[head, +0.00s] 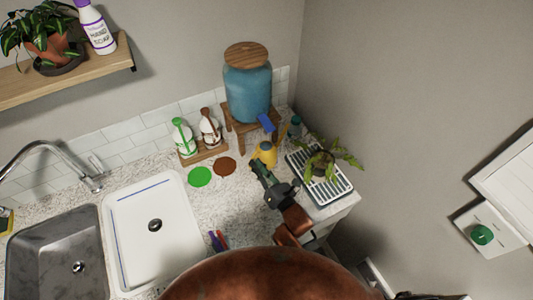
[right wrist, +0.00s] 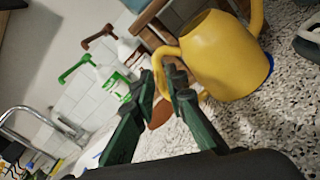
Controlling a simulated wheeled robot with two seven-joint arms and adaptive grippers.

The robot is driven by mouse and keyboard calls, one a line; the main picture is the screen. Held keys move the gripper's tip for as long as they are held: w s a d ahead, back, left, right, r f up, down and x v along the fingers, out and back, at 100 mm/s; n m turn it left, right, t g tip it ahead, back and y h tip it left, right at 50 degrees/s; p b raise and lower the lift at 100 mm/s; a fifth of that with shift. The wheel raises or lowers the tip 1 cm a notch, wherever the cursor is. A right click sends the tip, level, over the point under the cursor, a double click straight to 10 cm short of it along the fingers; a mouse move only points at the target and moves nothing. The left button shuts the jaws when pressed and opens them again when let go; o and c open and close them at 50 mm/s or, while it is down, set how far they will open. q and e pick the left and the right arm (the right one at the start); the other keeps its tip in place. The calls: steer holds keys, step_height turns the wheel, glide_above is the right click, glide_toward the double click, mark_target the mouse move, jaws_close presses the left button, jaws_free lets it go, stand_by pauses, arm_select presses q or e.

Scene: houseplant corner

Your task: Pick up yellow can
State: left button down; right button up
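The yellow can (head: 267,152) is a watering can standing on the speckled counter, left of the drying rack. In the right wrist view its round yellow body (right wrist: 218,58) fills the upper right, with a loop handle toward my fingers. My right gripper (head: 258,168) reaches up to the near side of the can. In the right wrist view its two green fingers (right wrist: 160,84) are apart, with their tips at the can's handle. A gap shows between them; firm contact cannot be made out. My left gripper is not in view.
A blue drink dispenser (head: 248,92) on a wooden stand is behind the can. A drying rack (head: 322,188) with a plant stands close to the right. Green (head: 200,177) and brown (head: 225,166) discs lie left, before two bottles on a wooden tray.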

mark_target(252, 157)
steer(key=b+x, duration=0.1)
steer(key=x, duration=0.1)
steer(key=shift+w+a, duration=0.15)
steer(key=shift+w, duration=0.25)
steer(key=shift+w+a, duration=0.2)
steer(key=shift+w, duration=0.15)
steer(key=shift+w+a, duration=0.1)
steer(key=shift+r, duration=0.1)
jaws_close()
steer(key=shift+r, duration=0.15)
